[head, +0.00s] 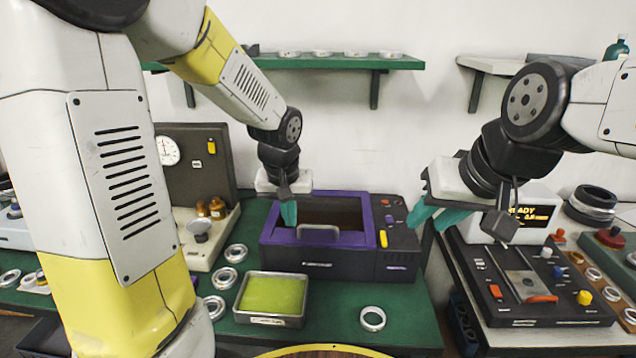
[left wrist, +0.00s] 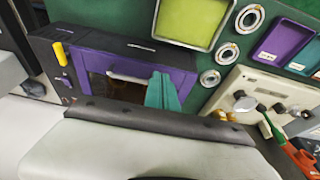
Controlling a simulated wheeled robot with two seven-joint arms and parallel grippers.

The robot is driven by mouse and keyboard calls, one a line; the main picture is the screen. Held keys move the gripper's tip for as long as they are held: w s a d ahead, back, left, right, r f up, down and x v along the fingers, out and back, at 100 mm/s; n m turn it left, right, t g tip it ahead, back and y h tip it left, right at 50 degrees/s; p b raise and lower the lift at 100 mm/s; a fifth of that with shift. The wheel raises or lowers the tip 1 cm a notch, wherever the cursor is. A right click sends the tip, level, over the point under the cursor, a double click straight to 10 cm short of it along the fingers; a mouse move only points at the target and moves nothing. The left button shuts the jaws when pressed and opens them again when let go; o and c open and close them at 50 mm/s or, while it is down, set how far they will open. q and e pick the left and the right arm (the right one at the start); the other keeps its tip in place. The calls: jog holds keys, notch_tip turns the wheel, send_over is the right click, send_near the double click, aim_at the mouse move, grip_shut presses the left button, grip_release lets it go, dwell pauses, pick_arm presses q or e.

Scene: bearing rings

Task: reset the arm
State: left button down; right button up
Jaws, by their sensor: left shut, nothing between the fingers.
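My left gripper (head: 289,212) points down at the left end of the purple-and-black machine (head: 318,264), by its open top. Its teal fingers are together and empty; they also show in the left wrist view (left wrist: 163,92) beside the machine's pale handle. My right gripper (head: 431,218) is at the right of the head view, its teal fingers spread apart with nothing between them, near the right end of the machine. My left arm crosses the left side of the head view.
A tray with a yellow-green bottom (head: 271,320) and a loose ring (head: 373,318) lie on the green table (head: 412,326) in front of the machine. More rings lie left of the tray. A gauge stand (head: 200,240) stands at left, a control box (head: 545,305) at right.

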pick_arm(q)
jog(key=s+a+r+t+h, duration=0.2)
jog(key=s+a+r+t, duration=0.1)
jog(key=s+r, duration=0.9)
jog(key=s, duration=0.4)
jog(key=shift+s+r+m, duration=0.15)
jog(key=shift+s+m, duration=0.1)
jog(key=shift+m, duration=0.05)
jog(key=shift+a, duration=0.1)
dwell(0.7)
